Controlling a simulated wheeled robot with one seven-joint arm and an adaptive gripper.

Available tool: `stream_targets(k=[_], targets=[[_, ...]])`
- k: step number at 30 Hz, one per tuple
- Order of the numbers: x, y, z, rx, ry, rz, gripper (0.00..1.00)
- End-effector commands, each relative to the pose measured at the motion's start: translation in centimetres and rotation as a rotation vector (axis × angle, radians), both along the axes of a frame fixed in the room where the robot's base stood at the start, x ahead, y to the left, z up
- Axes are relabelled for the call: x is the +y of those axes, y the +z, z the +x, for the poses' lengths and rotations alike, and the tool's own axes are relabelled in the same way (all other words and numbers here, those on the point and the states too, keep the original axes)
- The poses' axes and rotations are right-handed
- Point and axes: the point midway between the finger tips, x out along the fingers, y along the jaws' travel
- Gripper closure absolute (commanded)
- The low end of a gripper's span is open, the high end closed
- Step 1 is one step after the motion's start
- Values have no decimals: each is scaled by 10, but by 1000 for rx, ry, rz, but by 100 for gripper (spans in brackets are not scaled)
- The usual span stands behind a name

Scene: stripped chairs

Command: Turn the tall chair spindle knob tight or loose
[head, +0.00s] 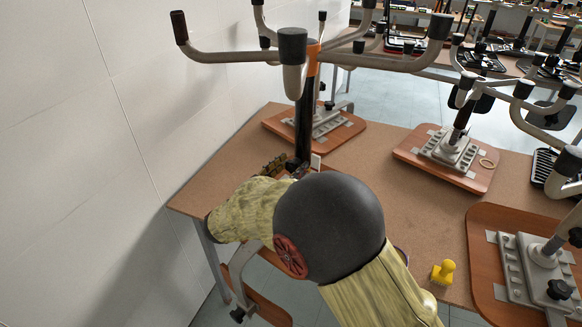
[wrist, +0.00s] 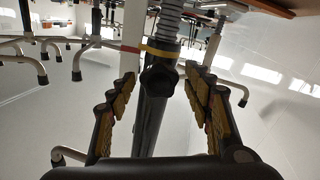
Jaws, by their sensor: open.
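The tall black chair spindle (head: 304,125) rises beside the wall at the table's left end, with a chair base of several grey legs on top. Its dark lobed knob (wrist: 158,82) shows in the wrist view, on the spindle (wrist: 150,125) that runs between my fingers. My gripper (wrist: 159,78) is open, one yellow-and-black finger on each side of the knob, with a visible gap to it on both sides. In the head view my arm hides the knob and most of my gripper.
The brown table (head: 375,150) carries other upturned chair seats (head: 447,160) with spindles and legs. A yellow object (head: 443,272) stands near the front edge. The white wall (head: 100,110) is close on the left. Chair legs (head: 410,62) spread above my arm.

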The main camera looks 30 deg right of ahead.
Motion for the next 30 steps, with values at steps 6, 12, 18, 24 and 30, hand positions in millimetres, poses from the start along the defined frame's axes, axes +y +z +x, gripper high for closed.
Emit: stream_targets(k=[6, 12, 18, 24, 30], targets=[[0, 0, 0, 0, 0, 0, 61], [0, 0, 0, 0, 0, 0, 72], [0, 0, 0, 0, 0, 0, 83], [0, 0, 0, 0, 0, 0, 94], [0, 0, 0, 74, 0, -31, 94]])
